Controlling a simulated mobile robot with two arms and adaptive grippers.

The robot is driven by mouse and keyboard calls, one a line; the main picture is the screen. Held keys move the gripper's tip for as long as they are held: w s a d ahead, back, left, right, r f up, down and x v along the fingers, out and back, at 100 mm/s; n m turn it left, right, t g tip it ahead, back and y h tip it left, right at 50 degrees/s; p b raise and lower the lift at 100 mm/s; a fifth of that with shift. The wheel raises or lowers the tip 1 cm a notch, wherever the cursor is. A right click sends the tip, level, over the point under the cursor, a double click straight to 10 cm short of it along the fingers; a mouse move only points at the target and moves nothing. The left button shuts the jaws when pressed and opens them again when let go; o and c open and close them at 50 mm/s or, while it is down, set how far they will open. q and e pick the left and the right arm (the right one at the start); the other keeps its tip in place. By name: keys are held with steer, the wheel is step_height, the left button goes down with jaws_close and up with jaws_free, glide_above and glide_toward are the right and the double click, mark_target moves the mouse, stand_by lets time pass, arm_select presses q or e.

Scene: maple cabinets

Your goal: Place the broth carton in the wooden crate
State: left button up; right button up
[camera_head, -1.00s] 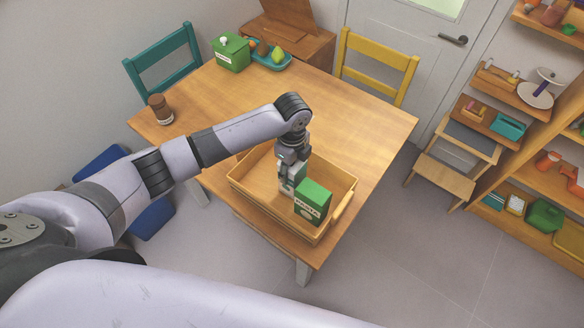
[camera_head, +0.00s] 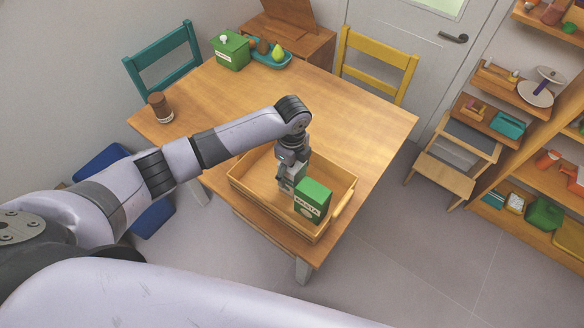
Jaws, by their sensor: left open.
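The wooden crate (camera_head: 337,223) stands on the near corner of the table. A green box with a pale label (camera_head: 312,200) stands upright inside it, toward the near right. My right gripper does not show.
On the wooden table (camera_head: 350,115), a brown jar (camera_head: 160,107) stands at the left. Teal (camera_head: 163,62) and yellow (camera_head: 377,66) chairs stand behind the table. Shelves fill the right.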

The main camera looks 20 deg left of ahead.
arm_select(q)
step_height(320, 180, up, 11)
steer(key=shift+b, duration=0.75)
steer(key=shift+r, duration=0.7)
